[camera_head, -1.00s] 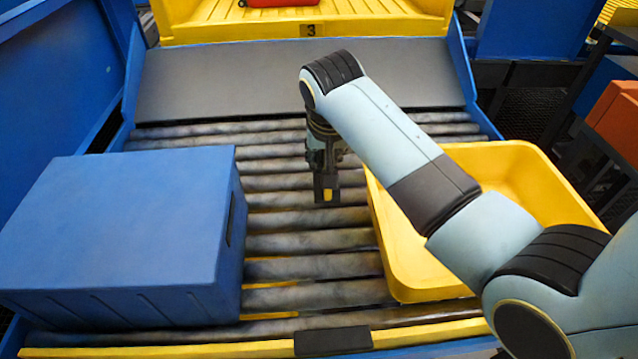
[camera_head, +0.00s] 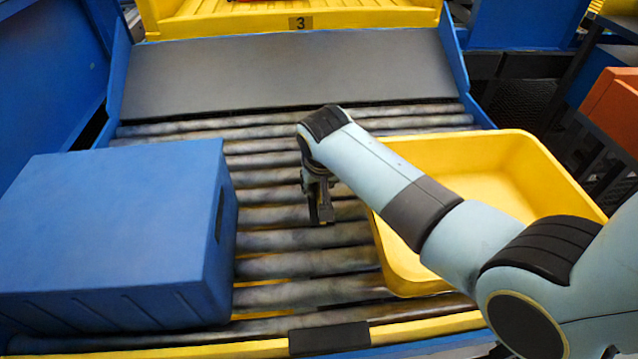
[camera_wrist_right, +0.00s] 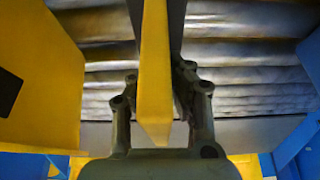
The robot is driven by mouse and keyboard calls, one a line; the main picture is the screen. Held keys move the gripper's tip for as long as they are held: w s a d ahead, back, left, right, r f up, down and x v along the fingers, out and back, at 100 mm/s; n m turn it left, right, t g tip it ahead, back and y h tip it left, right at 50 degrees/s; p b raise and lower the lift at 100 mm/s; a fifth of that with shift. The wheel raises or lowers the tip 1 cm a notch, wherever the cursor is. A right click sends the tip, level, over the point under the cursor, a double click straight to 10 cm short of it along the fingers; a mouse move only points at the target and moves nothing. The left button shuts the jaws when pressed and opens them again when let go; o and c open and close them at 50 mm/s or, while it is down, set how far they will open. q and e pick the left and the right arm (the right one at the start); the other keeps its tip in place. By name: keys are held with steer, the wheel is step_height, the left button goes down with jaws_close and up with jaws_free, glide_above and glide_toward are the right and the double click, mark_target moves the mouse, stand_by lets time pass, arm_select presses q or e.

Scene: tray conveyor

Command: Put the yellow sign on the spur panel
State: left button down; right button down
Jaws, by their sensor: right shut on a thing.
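My right gripper (camera_head: 321,217) hangs over the rollers, between the blue box and the yellow tray. In the right wrist view it is shut on a flat yellow piece (camera_wrist_right: 154,75), seen almost edge-on, which I take to be the yellow sign. The sign's face is not visible there, and in the head view I cannot make it out behind the dark fingers. A sloping dark grey panel (camera_head: 285,72), perhaps the spur panel, lies beyond the rollers, apart from the gripper. My left gripper is not in view.
A large blue box (camera_head: 105,225) stands on the left of the rollers (camera_head: 300,262). A deep yellow tray (camera_head: 400,270) stands on the right, partly behind my arm. A yellow chute marked 3 (camera_head: 215,27) lies beyond the grey panel. Rollers between box and tray are clear.

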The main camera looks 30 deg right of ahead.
steer(key=c, duration=1.3)
jaws_free()
steer(key=shift+f, duration=0.1)
